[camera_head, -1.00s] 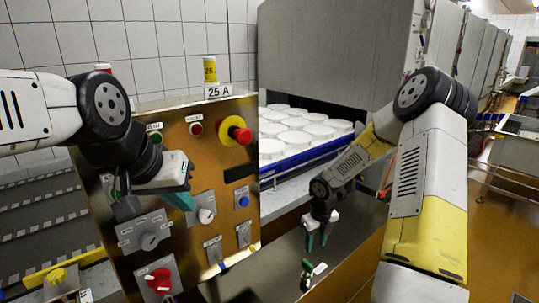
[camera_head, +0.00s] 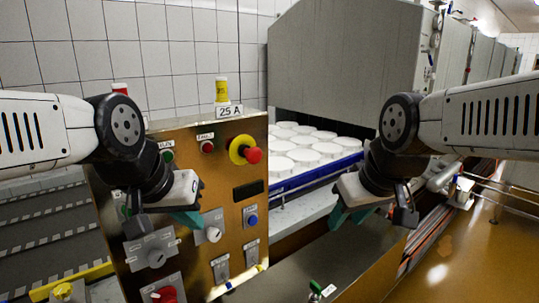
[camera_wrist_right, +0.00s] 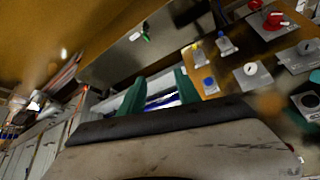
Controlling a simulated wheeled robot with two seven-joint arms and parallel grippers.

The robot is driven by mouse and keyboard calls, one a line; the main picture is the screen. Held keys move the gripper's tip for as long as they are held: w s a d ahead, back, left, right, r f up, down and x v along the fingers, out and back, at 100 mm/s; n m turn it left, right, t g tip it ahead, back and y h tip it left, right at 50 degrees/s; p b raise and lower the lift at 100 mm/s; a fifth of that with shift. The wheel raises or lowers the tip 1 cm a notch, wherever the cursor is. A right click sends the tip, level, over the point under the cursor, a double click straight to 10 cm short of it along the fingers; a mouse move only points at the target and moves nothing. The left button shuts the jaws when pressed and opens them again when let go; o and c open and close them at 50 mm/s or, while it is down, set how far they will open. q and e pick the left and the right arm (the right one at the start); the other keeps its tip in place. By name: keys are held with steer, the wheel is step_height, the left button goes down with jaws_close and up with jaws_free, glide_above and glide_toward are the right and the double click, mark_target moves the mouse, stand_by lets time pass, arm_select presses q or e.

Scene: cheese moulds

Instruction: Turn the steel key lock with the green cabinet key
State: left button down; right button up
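The green cabinet key (camera_head: 316,287) lies on the steel counter at the bottom middle of the head view, partly cut off; it also shows in the right wrist view (camera_wrist_right: 144,34) with a pale part beside it. The control panel (camera_head: 130,275) has small steel plates low on its right side, one (camera_head: 220,268) and another (camera_head: 251,254); I cannot tell which is the key lock. My right gripper (camera_head: 350,214) is above the counter, right of the panel, open and empty, with its fingers apart in the wrist view (camera_wrist_right: 155,90). My left gripper (camera_head: 185,218) is before the panel; its opening is hidden.
The panel carries a red emergency button (camera_head: 251,154), a blue button (camera_head: 252,220), a grey knob (camera_head: 213,234) and a red knob (camera_head: 164,294). White cheese moulds (camera_head: 305,156) stand on a blue-edged conveyor (camera_head: 315,177) behind. Open floor (camera_head: 470,260) lies at right.

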steer(key=s+m, duration=0.1)
steer(key=s+a+r+m, duration=0.1)
steer(key=shift+s+m+y, duration=0.1)
steer(key=shift+m+y, duration=0.3)
steer(key=n+g+h, duration=0.2)
steer(key=n+g, duration=0.4)
glide_above(316, 285)
step_height(316, 285, down, 40)
steer(key=shift+r, duration=0.25)
step_height(316, 285, down, 8)
steer(key=shift+r, duration=0.2)
